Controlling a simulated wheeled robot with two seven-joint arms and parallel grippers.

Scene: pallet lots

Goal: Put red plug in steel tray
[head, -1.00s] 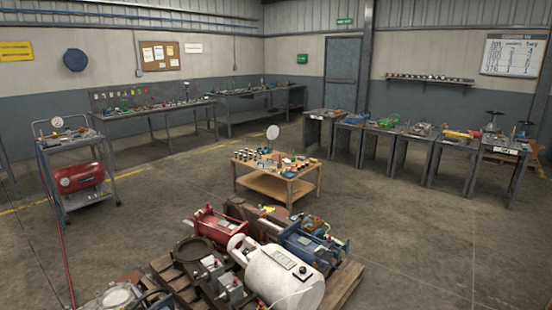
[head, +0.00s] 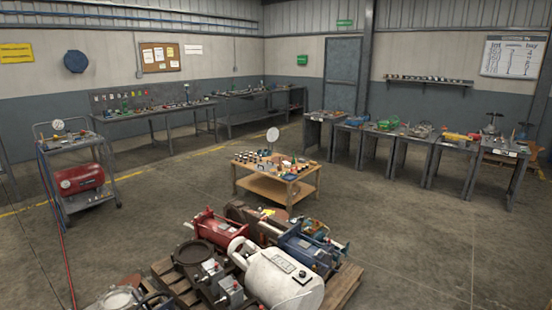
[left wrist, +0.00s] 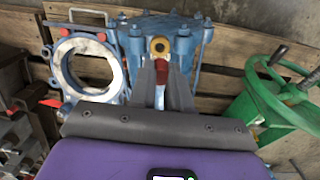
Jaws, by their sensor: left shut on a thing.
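In the left wrist view my left gripper (left wrist: 162,84) is shut on a small red plug (left wrist: 161,71), held between its two grey fingertips. The fingertips are over blue ribbed equipment, and a yellow ring with a dark centre (left wrist: 159,45) shows just beyond the plug. I cannot tell whether the plug touches the ring. Neither gripper shows in the head view. I cannot make out a steel tray for certain in either view.
A blue flange with a pale ring (left wrist: 66,62) is left of the fingers; a green handwheel (left wrist: 262,100) is to the right. In the head view a loaded pallet (head: 345,287) is in front, a wooden table (head: 265,188) behind it. Open floor (head: 420,240) lies to the right.

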